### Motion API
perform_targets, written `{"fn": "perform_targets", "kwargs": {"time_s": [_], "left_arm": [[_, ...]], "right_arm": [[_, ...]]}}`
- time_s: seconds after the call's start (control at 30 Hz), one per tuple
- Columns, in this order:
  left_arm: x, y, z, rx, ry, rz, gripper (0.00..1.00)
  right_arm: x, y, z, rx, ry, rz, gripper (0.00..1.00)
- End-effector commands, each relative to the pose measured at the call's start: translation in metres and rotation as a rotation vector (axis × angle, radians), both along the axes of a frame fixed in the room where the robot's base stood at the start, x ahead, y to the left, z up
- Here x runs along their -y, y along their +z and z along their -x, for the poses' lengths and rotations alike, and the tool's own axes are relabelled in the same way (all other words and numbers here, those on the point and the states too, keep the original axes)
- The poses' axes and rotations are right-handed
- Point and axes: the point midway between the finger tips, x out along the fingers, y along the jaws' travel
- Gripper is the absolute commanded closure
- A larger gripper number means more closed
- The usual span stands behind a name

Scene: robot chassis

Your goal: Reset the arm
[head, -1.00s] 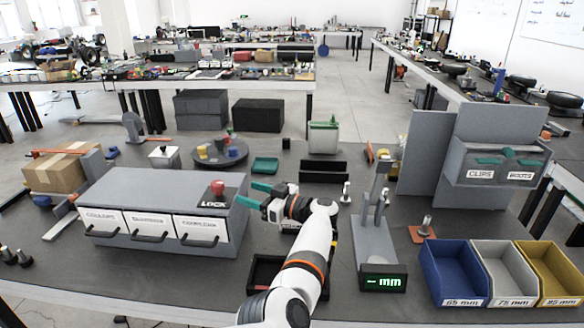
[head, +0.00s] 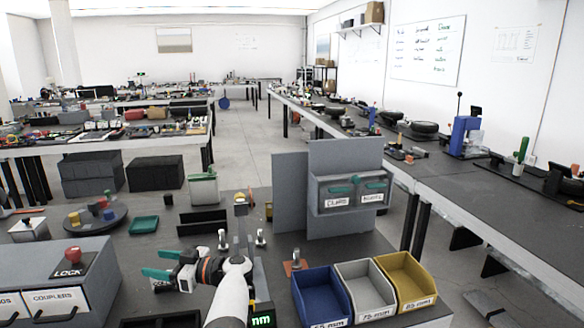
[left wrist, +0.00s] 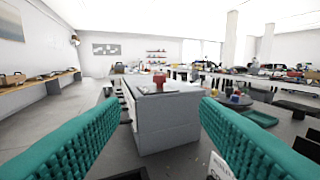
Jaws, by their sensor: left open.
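My left gripper (head: 156,264) has two teal fingers and points left over the dark table, to the right of the grey drawer cabinet (head: 88,262). Its white arm (head: 232,298) comes up from the bottom of the head view. In the left wrist view, the fingers (left wrist: 157,105) are spread wide apart with nothing between them. The cabinet with its red knob (left wrist: 158,78) stands beyond the fingertips. My right gripper is not in view.
A measuring stand (head: 259,285) with a lit display is close beside my arm. Blue (head: 320,300), grey (head: 366,288) and yellow (head: 405,280) bins stand to the right. A grey panel unit (head: 345,158) rises behind them. A green tray (head: 143,225) lies further back.

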Motion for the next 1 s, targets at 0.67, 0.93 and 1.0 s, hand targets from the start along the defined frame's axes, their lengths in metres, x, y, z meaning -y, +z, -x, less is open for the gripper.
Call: {"fn": "perform_targets", "kwargs": {"time_s": [0.67, 0.93, 1.0], "left_arm": [[-0.060, -0.018, -0.010, 0.160, -0.430, -0.225, 0.44], [-0.035, -0.048, 0.007, 0.070, -0.946, -0.266, 0.44], [-0.018, -0.064, 0.020, 0.005, -1.081, -0.233, 0.44]], "right_arm": [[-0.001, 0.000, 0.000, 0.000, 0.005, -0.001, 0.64], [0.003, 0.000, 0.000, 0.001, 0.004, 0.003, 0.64], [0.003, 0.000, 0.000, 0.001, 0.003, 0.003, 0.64]]}}
